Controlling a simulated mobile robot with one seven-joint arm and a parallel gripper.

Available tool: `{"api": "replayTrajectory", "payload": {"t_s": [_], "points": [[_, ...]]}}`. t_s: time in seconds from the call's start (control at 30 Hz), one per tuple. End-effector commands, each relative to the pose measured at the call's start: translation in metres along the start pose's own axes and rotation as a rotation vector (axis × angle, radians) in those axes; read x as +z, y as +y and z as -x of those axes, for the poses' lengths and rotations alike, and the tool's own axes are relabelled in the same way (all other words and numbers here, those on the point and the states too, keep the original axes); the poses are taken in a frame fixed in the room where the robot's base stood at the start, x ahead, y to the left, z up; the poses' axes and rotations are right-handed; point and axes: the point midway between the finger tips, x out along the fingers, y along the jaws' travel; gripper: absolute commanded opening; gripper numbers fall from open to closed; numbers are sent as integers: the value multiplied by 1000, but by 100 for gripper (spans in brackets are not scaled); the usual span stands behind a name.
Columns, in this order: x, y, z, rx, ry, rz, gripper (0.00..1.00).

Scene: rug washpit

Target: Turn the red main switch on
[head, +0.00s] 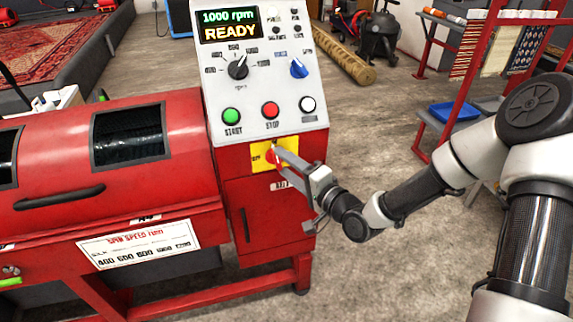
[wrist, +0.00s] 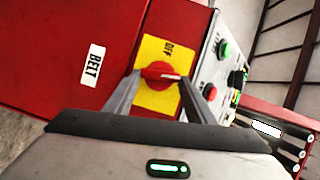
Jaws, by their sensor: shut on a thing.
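The red main switch (head: 270,156) is a round knob with a raised grip on a yellow plate (head: 258,147), low on the red front of the machine's control column. In the wrist view the red switch (wrist: 158,70) shows a white mark on its grip, and the yellow plate (wrist: 172,48) reads OFF. My gripper (head: 279,160) reaches in from the right. In the wrist view my gripper (wrist: 160,82) has one finger at each end of the grip, shut on it. In the head view the fingers partly hide the switch.
Above the switch, the grey panel has a display (head: 229,25) reading 1000 rpm READY, dials, and green (head: 231,116), red (head: 270,110) and white (head: 307,104) buttons. A red rack (head: 470,80) stands right; floor between is clear.

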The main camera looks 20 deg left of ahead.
Motion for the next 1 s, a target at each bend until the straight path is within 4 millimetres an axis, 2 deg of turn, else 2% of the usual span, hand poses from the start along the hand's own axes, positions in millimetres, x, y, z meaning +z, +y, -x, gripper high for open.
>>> {"api": "replayTrajectory", "payload": {"t_s": [0.4,0.93,0.97,1.0], "points": [[0,2,-1,-72,0,-163,28],[1,1,-1,-80,-1,-181,28],[1,1,-1,-80,-1,-181,53],[1,1,-1,-80,-1,-181,60]]}}
